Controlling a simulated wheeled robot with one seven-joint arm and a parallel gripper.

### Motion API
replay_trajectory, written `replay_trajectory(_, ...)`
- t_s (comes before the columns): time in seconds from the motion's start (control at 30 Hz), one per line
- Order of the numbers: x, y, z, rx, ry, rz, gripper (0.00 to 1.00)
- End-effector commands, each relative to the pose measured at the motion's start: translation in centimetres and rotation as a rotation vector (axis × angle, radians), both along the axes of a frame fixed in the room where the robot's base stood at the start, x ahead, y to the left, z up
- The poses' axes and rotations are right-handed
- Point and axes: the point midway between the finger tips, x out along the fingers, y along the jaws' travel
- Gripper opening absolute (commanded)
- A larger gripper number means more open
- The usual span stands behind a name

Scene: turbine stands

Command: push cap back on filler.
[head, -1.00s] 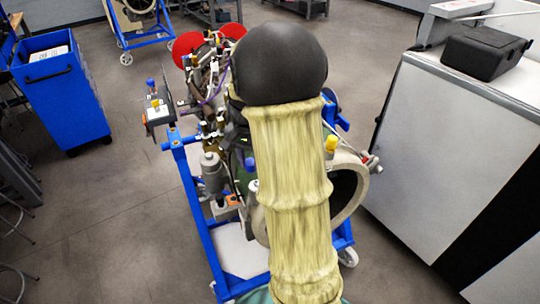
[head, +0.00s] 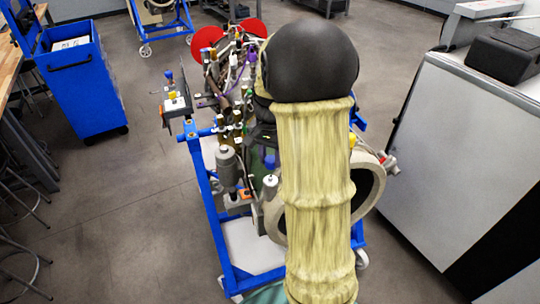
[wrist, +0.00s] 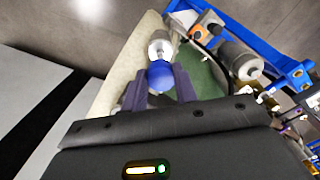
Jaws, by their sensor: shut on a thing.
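The blue cap (wrist: 159,75) sits between the two dark purple fingers of my gripper (wrist: 159,84) in the wrist view. The fingers are shut on it. The filler (wrist: 160,44), a pale metal neck, is right beyond the cap. The two overlap in this view, so I cannot tell whether the cap is seated or only touching. In the head view my sleeved arm hides most of the gripper. A blue piece (head: 269,160) and a pale metal cylinder below it (head: 271,184) show just left of the sleeve and seem to be the cap and filler.
The turbine stands in a blue wheeled frame (head: 213,220). A grey cylinder (head: 227,165) rises left of the filler, and a large beige ring (head: 372,190) is at the right. A white cabinet (head: 440,160) stands close on the right. A blue cart (head: 85,80) is at the left.

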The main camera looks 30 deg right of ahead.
Motion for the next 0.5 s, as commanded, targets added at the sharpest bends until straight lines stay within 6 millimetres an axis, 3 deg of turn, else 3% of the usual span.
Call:
replay_trajectory(0.2, 0.0, 0.0, -2.4, 0.000, 0.000, 0.000, 0.00)
replay_trajectory(0.5, 0.0, 0.0, -3.4, 0.000, 0.000, -0.001, 0.00)
